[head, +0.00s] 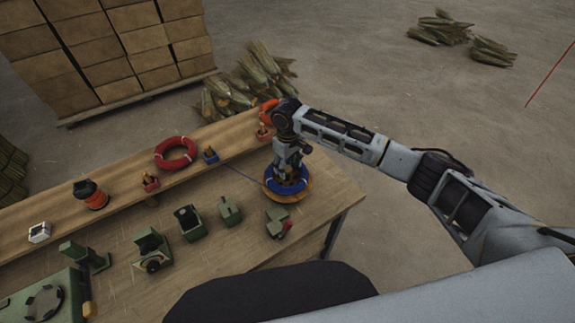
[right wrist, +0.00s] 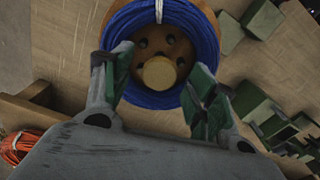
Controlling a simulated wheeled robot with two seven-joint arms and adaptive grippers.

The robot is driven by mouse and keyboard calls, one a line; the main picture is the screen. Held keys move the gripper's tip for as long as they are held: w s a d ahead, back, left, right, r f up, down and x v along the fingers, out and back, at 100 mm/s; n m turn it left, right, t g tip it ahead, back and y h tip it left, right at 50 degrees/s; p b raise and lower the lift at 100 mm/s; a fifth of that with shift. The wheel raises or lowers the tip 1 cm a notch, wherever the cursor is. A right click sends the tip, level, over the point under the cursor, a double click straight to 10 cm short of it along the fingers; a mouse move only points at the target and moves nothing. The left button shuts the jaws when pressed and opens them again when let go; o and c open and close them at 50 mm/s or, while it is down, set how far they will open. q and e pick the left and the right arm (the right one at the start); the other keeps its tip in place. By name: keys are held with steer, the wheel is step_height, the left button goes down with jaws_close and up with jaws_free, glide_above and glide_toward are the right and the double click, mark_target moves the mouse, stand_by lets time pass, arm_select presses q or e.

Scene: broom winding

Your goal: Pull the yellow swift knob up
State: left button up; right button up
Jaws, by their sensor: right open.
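The swift is a round wooden disc (head: 303,197) near the right end of the workbench, with a coil of blue wire (right wrist: 205,35) around its hub. The yellow knob (right wrist: 159,73) stands at the centre of the hub, in the right wrist view. In the head view the knob is hidden under my right gripper (head: 288,171), which points down over the swift. In the right wrist view my right gripper (right wrist: 160,75) is open, with one green-padded finger on each side of the knob and a visible gap to each. My left gripper is not in view.
Several green machine parts (head: 188,222) stand on the bench (head: 215,262) left of the swift. A raised shelf (head: 120,180) behind holds a red coil (head: 175,153), an orange coil (head: 268,112) and small tools. Corn-like bundles (head: 245,80) lie on the floor behind.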

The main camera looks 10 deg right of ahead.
mark_target(287, 169)
step_height(287, 169, up, 12)
stand_by(1.0)
stand_by(0.4)
